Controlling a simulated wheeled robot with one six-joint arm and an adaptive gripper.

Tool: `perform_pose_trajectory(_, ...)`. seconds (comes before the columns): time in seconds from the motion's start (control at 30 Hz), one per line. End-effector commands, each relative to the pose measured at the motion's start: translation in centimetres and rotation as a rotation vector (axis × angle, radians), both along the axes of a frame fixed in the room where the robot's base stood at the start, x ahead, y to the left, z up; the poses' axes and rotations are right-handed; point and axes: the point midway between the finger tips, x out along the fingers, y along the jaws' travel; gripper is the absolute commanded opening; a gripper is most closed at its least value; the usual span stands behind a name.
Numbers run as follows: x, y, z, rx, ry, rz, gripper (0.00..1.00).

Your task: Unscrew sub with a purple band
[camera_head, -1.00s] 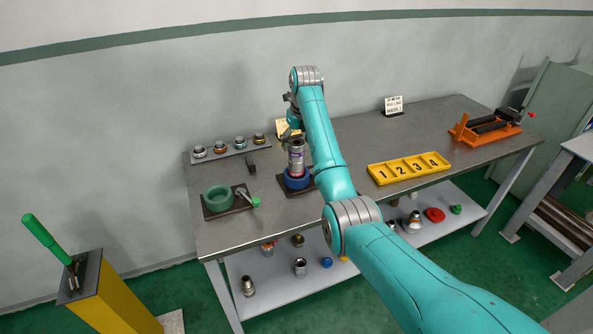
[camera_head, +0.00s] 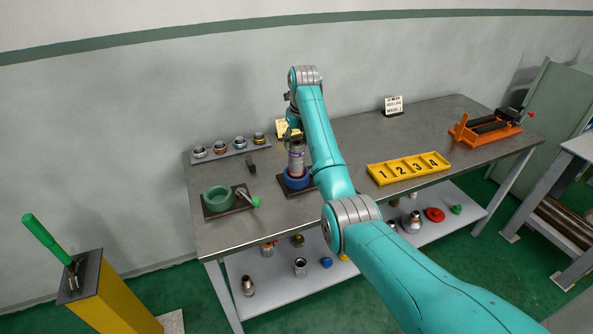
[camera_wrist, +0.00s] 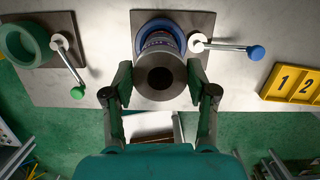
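A grey metal sub with a purple band (camera_head: 297,158) stands upright in a blue round vise (camera_head: 296,181) on the bench. A red ring shows low on it in the head view. In the wrist view I look down on the sub's dark open top (camera_wrist: 160,78), with the blue vise (camera_wrist: 148,24) behind it. My gripper (camera_wrist: 159,83) is open, one finger on each side of the sub, with a small gap visible at each side. In the head view my gripper (camera_head: 293,132) is at the sub's top, partly hidden by my arm. Contact cannot be seen.
A green vise (camera_head: 218,197) with a green-knobbed handle stands to the left. The blue vise's handle (camera_wrist: 230,47) reaches right. Several fittings sit on a rack (camera_head: 232,152) behind. A yellow numbered tray (camera_head: 409,168) and an orange stand (camera_head: 486,131) are to the right.

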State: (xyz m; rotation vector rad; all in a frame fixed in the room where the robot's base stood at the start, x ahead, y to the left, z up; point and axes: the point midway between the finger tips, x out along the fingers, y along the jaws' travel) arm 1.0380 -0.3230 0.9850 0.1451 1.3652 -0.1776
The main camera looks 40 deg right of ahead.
Motion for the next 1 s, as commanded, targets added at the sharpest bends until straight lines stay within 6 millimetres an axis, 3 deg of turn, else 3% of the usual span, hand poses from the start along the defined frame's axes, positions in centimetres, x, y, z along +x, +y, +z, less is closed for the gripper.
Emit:
perform_pose_trajectory(0.17, -0.01, -0.03, -0.02, 0.000, 0.001, 0.045, 0.15)
perform_pose_trajectory(1.0, 0.00, -0.04, 0.09, 0.002, 0.001, 1.007, 0.15)
